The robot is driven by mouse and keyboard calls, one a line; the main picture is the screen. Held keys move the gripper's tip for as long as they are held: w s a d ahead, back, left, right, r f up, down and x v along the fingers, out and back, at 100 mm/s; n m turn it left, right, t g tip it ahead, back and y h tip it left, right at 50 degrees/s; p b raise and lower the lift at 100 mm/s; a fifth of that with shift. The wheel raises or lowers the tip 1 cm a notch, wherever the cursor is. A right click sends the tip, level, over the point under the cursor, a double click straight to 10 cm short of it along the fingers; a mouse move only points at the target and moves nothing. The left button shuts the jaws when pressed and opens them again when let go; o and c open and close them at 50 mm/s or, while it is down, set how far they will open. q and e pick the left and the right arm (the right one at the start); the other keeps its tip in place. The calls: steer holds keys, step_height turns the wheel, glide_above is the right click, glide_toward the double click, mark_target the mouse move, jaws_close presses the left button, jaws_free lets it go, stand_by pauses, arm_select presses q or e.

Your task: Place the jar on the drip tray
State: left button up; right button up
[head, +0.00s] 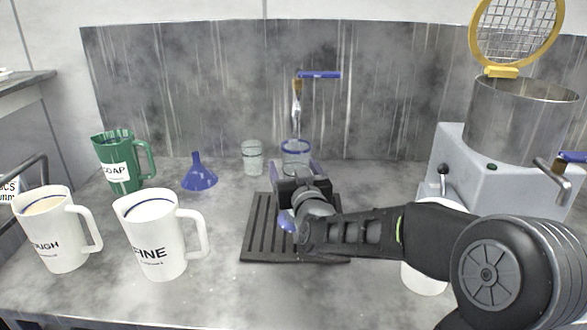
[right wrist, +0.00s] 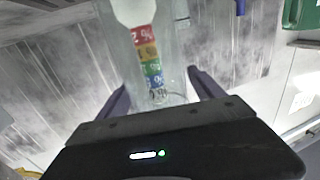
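The jar (head: 296,152) is clear glass with a blue rim and stands behind the black slatted drip tray (head: 259,228). In the right wrist view the jar (right wrist: 178,75) is close up between the fingers, with a coloured percent scale in line with it. My right gripper (head: 296,166) reaches over the tray. It is open, with one purple finger towards each side of the jar; contact is not clear. My right arm covers the tray's right part. My left gripper is not in view.
A second clear glass (head: 252,158) and a blue funnel (head: 199,174) stand left of the jar. A grey machine (head: 455,160) stands right.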

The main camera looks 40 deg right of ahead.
steer(key=shift+r, duration=0.1)
steer(key=b+v, duration=0.3)
steer(key=v, duration=0.9)
stand_by(0.6)
